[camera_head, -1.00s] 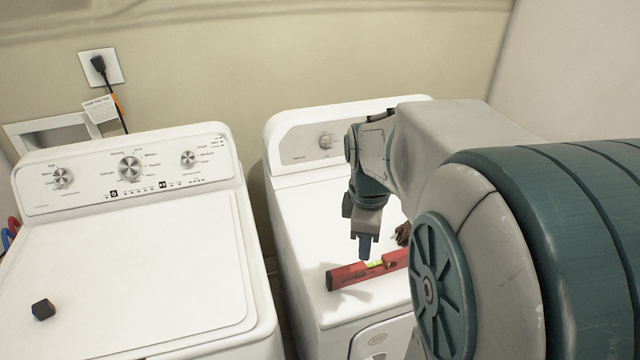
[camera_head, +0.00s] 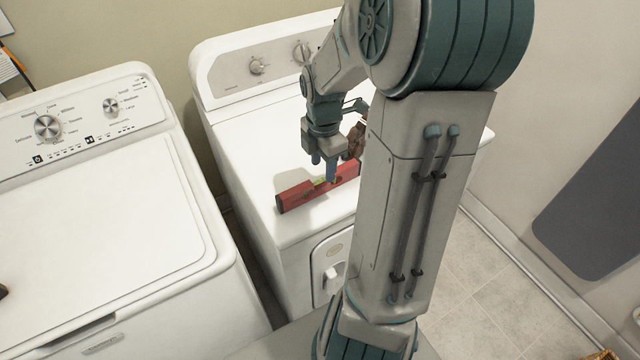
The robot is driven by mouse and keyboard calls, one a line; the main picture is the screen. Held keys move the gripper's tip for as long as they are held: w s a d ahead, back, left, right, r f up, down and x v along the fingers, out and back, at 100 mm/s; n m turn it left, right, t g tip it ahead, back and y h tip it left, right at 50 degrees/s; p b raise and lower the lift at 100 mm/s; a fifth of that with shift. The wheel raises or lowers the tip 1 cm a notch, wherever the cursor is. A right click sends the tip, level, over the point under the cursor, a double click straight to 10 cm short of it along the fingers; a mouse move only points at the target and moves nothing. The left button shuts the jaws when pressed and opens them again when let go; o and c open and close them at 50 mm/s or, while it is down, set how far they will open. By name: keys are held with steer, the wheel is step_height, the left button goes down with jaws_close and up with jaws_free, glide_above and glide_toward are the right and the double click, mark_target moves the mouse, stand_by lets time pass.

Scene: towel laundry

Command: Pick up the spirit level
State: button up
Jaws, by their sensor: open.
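The red spirit level (camera_head: 296,196) lies on top of the right-hand white machine (camera_head: 258,140), near its front edge. A yellow-green vial shows at its middle, and its right end runs up to my arm. My gripper (camera_head: 324,176) points down at the middle of the level, its blue fingers apart. The fingertips overlap the level in the picture; whether they touch it or straddle it I cannot tell. Nothing is held.
A brown object (camera_head: 354,140) stands just behind the level, partly hidden by my arm. A second white machine (camera_head: 110,215) stands to the left, across a narrow gap. The right machine's top is clear left of the level. Tiled floor (camera_head: 490,270) lies to the right.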

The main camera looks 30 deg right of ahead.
mark_target(320, 178)
steer(key=shift+w+a+f, duration=0.1)
steer(key=shift+a+f, duration=0.05)
steer(key=shift+f, duration=1.3)
steer(key=shift+w+a+f, duration=0.1)
steer(key=shift+a+f, duration=0.05)
steer(key=shift+f, duration=1.25)
jaws_close()
